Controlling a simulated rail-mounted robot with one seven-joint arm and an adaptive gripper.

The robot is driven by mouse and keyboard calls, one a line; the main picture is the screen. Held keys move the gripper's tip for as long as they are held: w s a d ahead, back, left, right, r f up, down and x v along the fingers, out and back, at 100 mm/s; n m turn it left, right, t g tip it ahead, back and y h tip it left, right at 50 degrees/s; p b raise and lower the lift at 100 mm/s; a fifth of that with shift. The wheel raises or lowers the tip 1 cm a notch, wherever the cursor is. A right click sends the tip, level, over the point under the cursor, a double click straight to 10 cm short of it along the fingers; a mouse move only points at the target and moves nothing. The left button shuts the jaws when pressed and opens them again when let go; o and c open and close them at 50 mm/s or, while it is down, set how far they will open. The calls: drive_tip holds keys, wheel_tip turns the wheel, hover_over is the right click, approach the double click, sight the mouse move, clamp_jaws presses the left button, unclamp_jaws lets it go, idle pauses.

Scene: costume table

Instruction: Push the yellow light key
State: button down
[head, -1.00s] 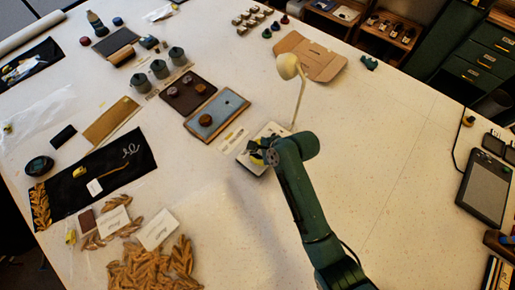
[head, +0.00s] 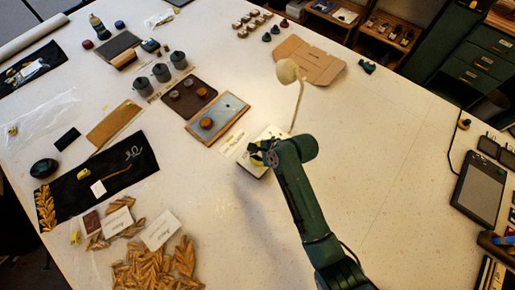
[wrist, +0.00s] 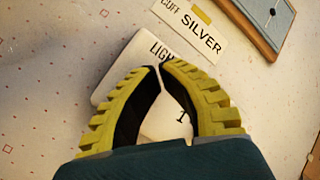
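A white light panel (wrist: 116,76) lies on the table. In the wrist view its printed word is partly covered and reads "LIGH", and a "1" shows between my fingers. In the head view the panel (head: 266,136) is largely behind my gripper, at the foot of a cream lamp (head: 287,72) on a thin stem. My gripper (wrist: 159,68) has yellow ribbed fingers whose tips meet over the panel, with nothing seen between the tips. In the head view my gripper (head: 257,156) is low over the panel; contact cannot be told. I cannot make out the yellow key.
A "CUFF SILVER" label (wrist: 191,28) lies beyond the panel, with a blue-grey wood-edged board (head: 217,118) close by. Flat cardboard (head: 308,62) lies behind the lamp. Gold leaves (head: 158,266) lie front left. The table right of my arm is mostly clear.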

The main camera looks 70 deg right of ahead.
wheel_tip(320, 180, up, 6)
drive_tip(key=p, duration=0.8)
drive_tip(key=shift+r, duration=0.1)
